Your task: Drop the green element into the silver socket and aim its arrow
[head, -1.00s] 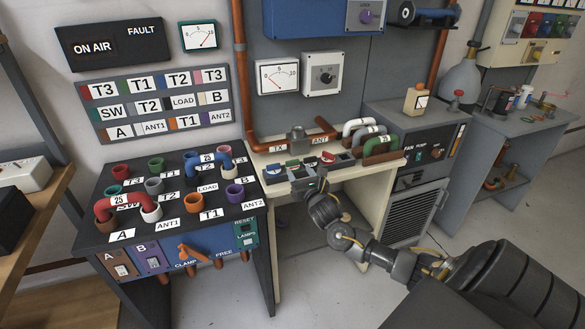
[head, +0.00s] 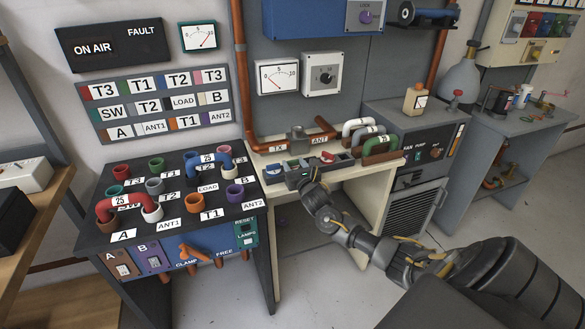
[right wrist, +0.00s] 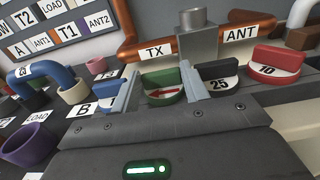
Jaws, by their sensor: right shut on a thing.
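The green element (right wrist: 163,86) is a round knob with a red arrow on a white face; its arrow points left in the right wrist view. My right gripper (right wrist: 157,92) is shut on it, one finger on each side, at the row of elements. In the head view my right gripper (head: 307,180) partly hides the element. I cannot tell whether the element is lifted from its place. The silver socket (right wrist: 197,32) stands behind it, between the TX and ANT pipes; it also shows in the head view (head: 297,133). My left gripper is not in view.
A black element (right wrist: 223,76) marked 25 and a red element (right wrist: 274,65) marked 10 sit right of the green one. A blue element (head: 273,170) is at the row's left. A rack of pipe bends (head: 383,147) stands right; the patch table (head: 190,239) stands left.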

